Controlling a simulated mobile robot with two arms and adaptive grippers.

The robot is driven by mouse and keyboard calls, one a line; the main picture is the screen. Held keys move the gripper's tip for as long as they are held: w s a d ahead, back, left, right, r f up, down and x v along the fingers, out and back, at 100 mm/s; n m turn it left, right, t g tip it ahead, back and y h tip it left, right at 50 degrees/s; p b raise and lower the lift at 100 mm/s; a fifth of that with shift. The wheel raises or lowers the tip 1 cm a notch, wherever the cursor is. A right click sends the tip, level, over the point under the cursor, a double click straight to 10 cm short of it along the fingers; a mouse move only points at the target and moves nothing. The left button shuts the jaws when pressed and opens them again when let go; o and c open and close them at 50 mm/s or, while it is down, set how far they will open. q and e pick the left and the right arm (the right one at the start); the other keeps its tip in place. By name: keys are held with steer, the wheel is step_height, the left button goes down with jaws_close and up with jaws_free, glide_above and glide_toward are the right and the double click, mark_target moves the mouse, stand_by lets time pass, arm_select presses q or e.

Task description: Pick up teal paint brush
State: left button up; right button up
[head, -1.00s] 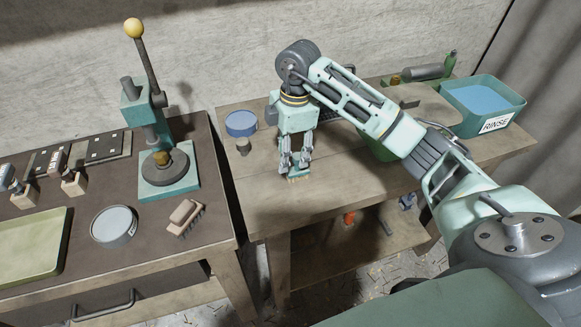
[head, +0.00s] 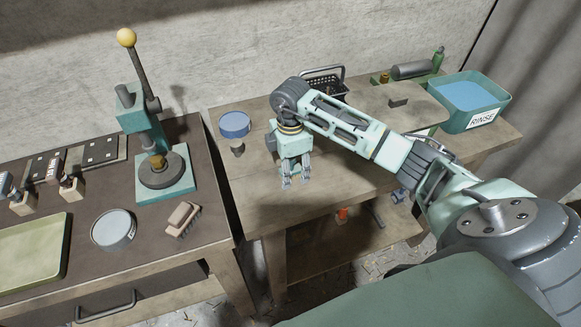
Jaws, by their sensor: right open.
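My right gripper (head: 296,183) points down over the left part of the right-hand wooden table (head: 262,205). Its fingers are apart, with the tips close to the tabletop. I cannot make out a teal paint brush in the head view now; the gripper and my right arm cover part of the table. My left gripper is not in view.
A blue round tin (head: 234,125) and a small dark cup (head: 238,150) are left of the gripper.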

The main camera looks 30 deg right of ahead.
mark_target(295, 158)
steer(key=shift+c, duration=0.6)
jaws_close()
steer(key=shift+r, duration=0.15)
steer(key=shift+r, duration=0.25)
steer(key=r+b, duration=0.1)
steer(key=d+r+b, duration=0.1)
steer(key=r, duration=0.1)
steer(key=shift+s+r, duration=0.2)
steer(key=shift+r, duration=0.05)
steer(key=s+d+r+b, duration=0.3)
steer(key=s+d+r, duration=0.3)
steer(key=d, duration=0.2)
steer(key=shift+s+d+r+b, duration=0.15)
steer(key=shift+d+r+b, duration=0.15)
steer(key=shift+r, duration=0.1)
